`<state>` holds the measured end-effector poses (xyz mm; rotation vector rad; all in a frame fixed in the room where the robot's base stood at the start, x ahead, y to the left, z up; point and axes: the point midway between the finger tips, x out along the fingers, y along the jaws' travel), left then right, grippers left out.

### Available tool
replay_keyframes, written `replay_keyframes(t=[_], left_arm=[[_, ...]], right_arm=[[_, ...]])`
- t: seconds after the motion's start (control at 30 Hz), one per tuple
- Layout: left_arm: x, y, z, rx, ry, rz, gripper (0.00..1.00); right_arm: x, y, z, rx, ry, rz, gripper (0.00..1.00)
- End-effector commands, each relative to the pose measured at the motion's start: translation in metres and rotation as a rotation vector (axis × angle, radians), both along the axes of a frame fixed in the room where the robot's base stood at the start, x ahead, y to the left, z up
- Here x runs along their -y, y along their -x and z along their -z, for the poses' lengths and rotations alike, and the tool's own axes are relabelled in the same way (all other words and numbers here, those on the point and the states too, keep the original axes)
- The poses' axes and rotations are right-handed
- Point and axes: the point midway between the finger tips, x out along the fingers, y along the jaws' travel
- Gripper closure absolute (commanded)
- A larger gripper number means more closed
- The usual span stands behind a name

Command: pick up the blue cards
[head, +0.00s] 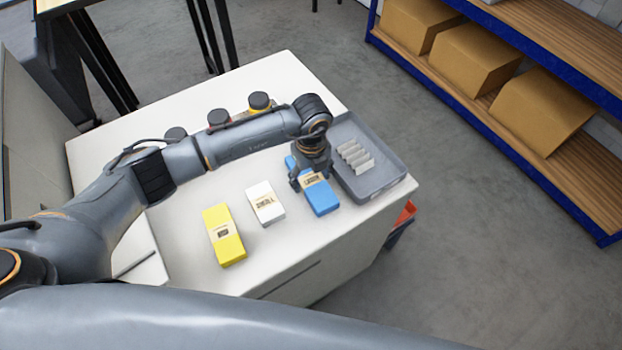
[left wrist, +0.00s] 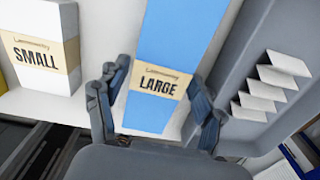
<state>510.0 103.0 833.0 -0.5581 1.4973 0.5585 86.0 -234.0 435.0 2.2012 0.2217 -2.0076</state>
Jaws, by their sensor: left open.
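The blue cards (head: 321,198) are a blue pack with a tan band, lying on the white table near the grey tray. In the left wrist view the blue pack (left wrist: 180,32) carries a band reading "LARGE". My left gripper (head: 312,180) is over the blue pack, pointing down. In the left wrist view its open fingers (left wrist: 157,100) stand one on each side of the pack at the band. I cannot tell whether they touch it. The gripper hides part of the pack in the head view. My right gripper is not in view.
A white pack (head: 264,204), banded "SMALL" in the wrist view, and a yellow pack (head: 224,236) lie to the left. The grey tray (head: 390,186) with white cards in slots is close on the right. Several dark-lidded jars (head: 260,101) stand behind my arm. A shelf (head: 480,100) holds boxes.

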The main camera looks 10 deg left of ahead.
Motion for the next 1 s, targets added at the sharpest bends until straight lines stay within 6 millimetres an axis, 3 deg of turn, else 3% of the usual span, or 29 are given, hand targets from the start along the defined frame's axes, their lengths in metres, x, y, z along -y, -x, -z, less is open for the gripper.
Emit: replay_keyframes(t=[0.07,0.33,0.73,0.9,1.0], left_arm=[[0.000,0.000,0.000,0.000,0.000,0.000,0.32],[0.000,0.000,0.000,0.000,0.000,0.000,0.86],[0.000,-0.001,-0.009,0.003,0.003,0.000,0.86],[0.000,-0.001,-0.033,0.005,0.002,0.000,0.86],[0.007,0.015,-0.050,0.005,0.004,0.007,0.86]], right_arm=[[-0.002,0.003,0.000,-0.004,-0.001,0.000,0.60],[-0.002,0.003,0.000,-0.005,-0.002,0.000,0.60],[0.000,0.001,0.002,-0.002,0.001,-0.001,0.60],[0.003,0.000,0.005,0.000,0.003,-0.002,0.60],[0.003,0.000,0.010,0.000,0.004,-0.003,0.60]])
